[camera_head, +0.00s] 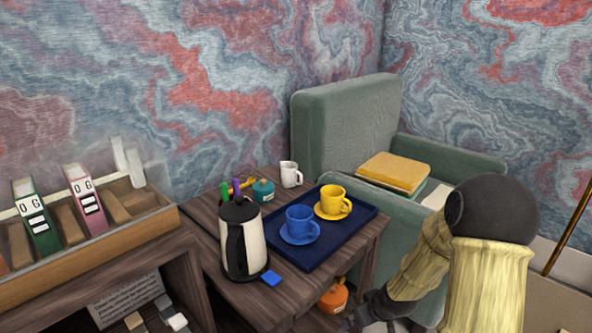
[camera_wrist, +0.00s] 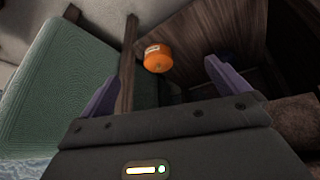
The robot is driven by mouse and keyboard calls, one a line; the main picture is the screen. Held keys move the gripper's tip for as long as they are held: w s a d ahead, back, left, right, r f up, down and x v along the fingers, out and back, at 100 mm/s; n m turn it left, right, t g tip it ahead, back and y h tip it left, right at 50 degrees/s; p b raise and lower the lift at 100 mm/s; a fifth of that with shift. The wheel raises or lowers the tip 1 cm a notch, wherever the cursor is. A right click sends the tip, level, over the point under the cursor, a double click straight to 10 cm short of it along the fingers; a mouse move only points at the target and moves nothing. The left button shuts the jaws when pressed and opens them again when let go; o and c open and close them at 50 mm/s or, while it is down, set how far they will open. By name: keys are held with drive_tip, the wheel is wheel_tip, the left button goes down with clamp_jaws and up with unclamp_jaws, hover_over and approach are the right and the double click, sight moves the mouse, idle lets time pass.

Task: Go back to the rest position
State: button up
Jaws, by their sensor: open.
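My gripper (camera_wrist: 163,70) is open, with two purple fingers apart and nothing between them. In the head view, my arm reaches down at the lower right. My gripper there is small and dark near the bottom edge, beside the table's right side, and its fingers cannot be made out. An orange container (camera_wrist: 158,58) shows ahead of the fingers in the wrist view. It also shows in the head view (camera_head: 333,298), low beside the table's right side.
A wooden table (camera_head: 215,262) holds a kettle (camera_head: 236,250), a blue tray (camera_head: 352,238) with blue (camera_head: 302,222) and yellow (camera_head: 334,199) cups, and a white mug (camera_head: 290,174). A green armchair (camera_head: 340,125) stands behind. A wooden rack (camera_head: 110,250) is left.

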drive_tip(key=s+a+r+m+g+h+p, duration=0.1)
drive_tip(key=s+a+r+m+p, duration=0.15)
drive_tip(key=s+r, duration=0.6)
drive_tip(key=s+a+r+m+g+p, duration=0.1)
drive_tip(key=s+r+m+p, duration=0.15)
drive_tip(key=s+r, duration=0.55)
wheel_tip(320, 180, up, 39)
drive_tip(key=w+p, duration=0.1)
drive_tip(key=p, duration=3.7)
drive_tip(key=shift+d+n+g, duration=0.25)
drive_tip(key=shift+n+g, duration=0.05)
drive_tip(key=shift+f, duration=0.1)
drive_tip(key=shift+c, duration=0.2)
